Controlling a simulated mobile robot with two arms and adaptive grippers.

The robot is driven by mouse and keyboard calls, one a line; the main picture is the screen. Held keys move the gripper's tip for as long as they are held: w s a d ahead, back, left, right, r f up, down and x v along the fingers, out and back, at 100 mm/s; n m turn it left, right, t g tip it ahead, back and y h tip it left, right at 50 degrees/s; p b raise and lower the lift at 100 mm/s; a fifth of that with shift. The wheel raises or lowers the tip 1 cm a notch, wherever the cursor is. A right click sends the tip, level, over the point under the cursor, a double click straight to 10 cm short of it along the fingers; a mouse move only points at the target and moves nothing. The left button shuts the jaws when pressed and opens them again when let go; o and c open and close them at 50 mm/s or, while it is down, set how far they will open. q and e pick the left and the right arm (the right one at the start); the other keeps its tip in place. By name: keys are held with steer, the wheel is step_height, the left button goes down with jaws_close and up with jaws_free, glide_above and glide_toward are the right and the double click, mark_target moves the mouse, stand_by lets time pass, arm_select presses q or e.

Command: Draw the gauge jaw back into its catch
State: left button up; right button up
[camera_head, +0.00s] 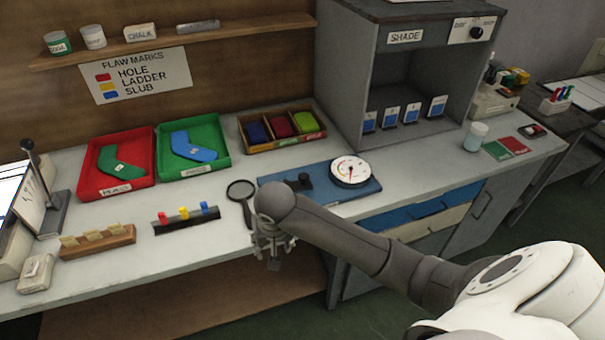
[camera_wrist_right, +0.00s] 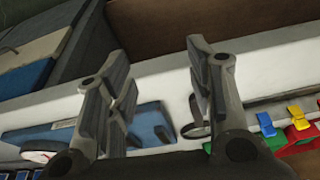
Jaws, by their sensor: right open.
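The gauge is a blue base plate (camera_head: 325,190) on the grey bench, with a round white dial (camera_head: 351,171) at its right and a small black jaw (camera_head: 304,182) on its left part. The arm hides some of the plate's front edge. In the right wrist view the blue plate (camera_wrist_right: 150,118) shows behind the fingers, with the dial (camera_wrist_right: 38,156) at lower left, partly cut by the gripper. I cannot make out the catch. My right gripper (camera_head: 271,256) is open and empty near the bench's front edge, in front of the gauge; its fingers show in the wrist view (camera_wrist_right: 157,60). My left gripper is not in view.
A magnifier (camera_head: 240,190) lies left of the gauge. A rack with coloured clips (camera_head: 185,220) and a wooden block (camera_head: 98,241) stand further left. Behind are red (camera_head: 85,185) and green (camera_head: 222,160) trays, a compartment box (camera_head: 245,135) and the shade cabinet (camera_head: 349,75).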

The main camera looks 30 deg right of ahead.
mark_target(303, 176)
steer(key=w+d+r+m+h, duration=0.1)
steer(key=w+d+r+m, duration=0.1)
steer(key=w+d+r, duration=0.1)
steer(key=w+d+r+m+h, duration=0.1)
steer(key=w+d+r+m, duration=0.1)
steer(key=w+d+r, duration=0.1)
steer(key=shift+w+d+r, duration=0.3)
steer(key=shift+w+d, duration=0.4)
steer(key=shift+w, duration=0.1)
steer(key=w+d+r+m+g+h, duration=0.1)
steer(key=w+d+r+m, duration=0.25)
steer(key=d+r, duration=0.3)
steer(key=shift+m, duration=0.35)
steer(key=p+x, duration=0.1)
steer(key=x, duration=1)
steer(key=shift+r, duration=0.1)
jaws_close()
